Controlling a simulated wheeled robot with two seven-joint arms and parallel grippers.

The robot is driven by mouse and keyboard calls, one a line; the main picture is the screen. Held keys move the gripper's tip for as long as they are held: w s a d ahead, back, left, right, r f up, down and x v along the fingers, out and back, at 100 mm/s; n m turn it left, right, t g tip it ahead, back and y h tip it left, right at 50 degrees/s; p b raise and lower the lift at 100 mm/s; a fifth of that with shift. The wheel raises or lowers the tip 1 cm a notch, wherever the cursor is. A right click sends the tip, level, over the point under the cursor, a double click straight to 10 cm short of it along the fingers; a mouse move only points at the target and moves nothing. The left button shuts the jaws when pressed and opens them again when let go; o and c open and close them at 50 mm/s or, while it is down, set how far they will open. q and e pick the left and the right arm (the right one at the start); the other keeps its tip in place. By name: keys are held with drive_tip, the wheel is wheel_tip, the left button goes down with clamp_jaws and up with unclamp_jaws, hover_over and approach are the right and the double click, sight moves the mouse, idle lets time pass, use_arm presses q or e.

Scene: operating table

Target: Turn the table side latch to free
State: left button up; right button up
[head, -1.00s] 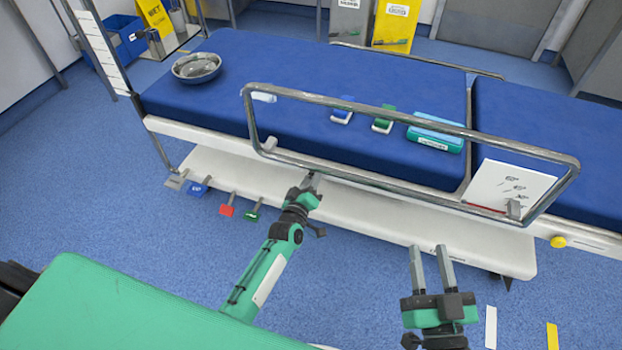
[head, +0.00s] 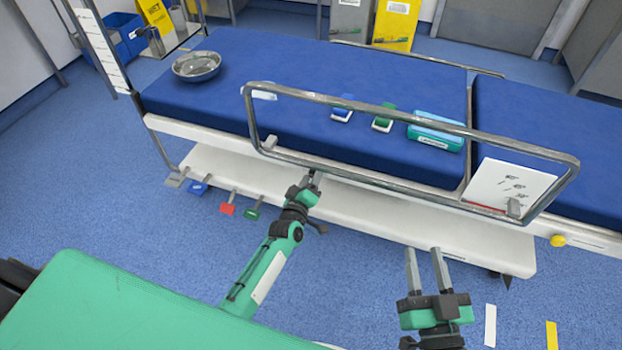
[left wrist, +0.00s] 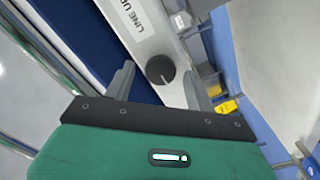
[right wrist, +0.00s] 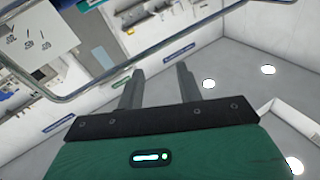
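The side latch shows in the left wrist view as a dark round knob (left wrist: 160,69) with a thin pale line on its face. It sits on the table's white side rail (left wrist: 142,28), by dark lettering that reads in part "LINE U". My left gripper (head: 313,176) is open at the table's near side. In the left wrist view its fingers appear on either side of the knob; I cannot tell whether they touch it. The knob is not distinguishable in the head view. My right gripper (head: 424,254) is open and empty, in front of the table's lower white base.
A metal guard rail (head: 400,108) stands along the near side, above my left gripper. The blue mattress (head: 290,65) carries a metal bowl (head: 196,66) and a teal box (head: 434,137). A yellow knob (head: 558,241) is at the right. Coloured pedals (head: 228,209) stick out below the table.

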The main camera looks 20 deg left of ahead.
use_arm(q)
drive_tip(key=s+p, duration=0.2)
drive_tip(key=s, duration=1.2)
drive_tip(key=shift+a+p, duration=0.25)
drive_tip(key=shift+p, duration=0.05)
use_arm(e)
drive_tip(key=s+f+g+h, duration=0.1)
drive_tip(key=s+f+g, duration=0.3)
drive_tip(key=f+g, duration=0.2)
drive_tip(key=shift+a+f, duration=0.35)
drive_tip(key=shift+f, duration=0.75)
use_arm(q)
drive_tip(key=shift+w, duration=0.1)
